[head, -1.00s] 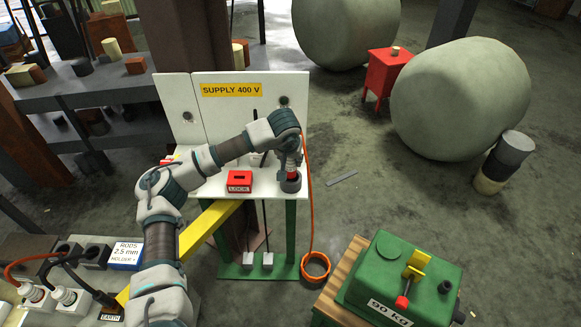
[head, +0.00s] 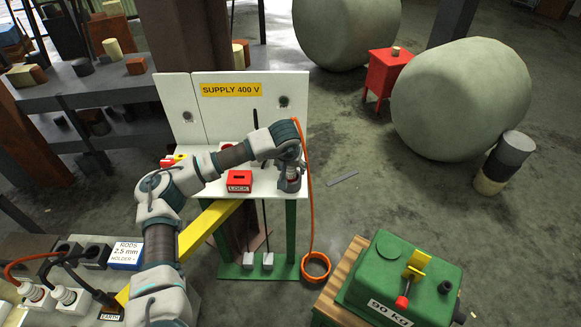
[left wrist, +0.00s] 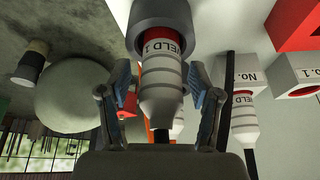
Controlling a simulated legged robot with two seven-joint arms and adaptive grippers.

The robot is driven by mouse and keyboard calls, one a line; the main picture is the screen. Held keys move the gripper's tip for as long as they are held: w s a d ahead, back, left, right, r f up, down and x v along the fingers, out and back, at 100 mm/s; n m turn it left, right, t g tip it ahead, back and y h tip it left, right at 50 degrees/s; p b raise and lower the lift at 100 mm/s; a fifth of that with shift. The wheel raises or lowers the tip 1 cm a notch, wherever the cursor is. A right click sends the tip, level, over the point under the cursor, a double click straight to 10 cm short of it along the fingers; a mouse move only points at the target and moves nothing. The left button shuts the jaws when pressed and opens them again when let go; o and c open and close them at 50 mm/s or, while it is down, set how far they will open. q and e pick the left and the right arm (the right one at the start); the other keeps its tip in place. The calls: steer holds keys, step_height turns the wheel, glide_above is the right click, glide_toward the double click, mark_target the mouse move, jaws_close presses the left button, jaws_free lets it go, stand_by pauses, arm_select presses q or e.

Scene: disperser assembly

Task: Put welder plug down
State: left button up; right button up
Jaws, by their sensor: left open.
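The welder plug (left wrist: 161,85) is white with a red band and partly readable "WELD 1" lettering. In the left wrist view its red end sits in a round grey cup (left wrist: 160,14). My left gripper (head: 289,172) is at the right end of the white supply stand in the head view. In the left wrist view its two fingers are open, one on each side of the plug, with gaps visible. In the head view the gripper mostly hides the plug, and the grey cup (head: 289,186) shows below it. My right gripper is not in view.
A red LOCK block (head: 239,181) stands left of the cup. The upright SUPPLY 400 V panel (head: 232,105) is behind. An orange cable (head: 311,215) hangs to a coil (head: 316,266) on the floor. A second labelled plug (left wrist: 243,108) shows in the left wrist view.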

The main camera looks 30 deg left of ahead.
arm_select(q)
steer(key=v, duration=1.1)
steer(key=shift+r+p, duration=0.4)
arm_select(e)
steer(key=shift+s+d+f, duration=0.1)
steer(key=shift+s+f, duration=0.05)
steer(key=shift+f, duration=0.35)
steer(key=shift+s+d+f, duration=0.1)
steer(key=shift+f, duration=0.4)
arm_select(q)
steer(key=shift+s, duration=0.15)
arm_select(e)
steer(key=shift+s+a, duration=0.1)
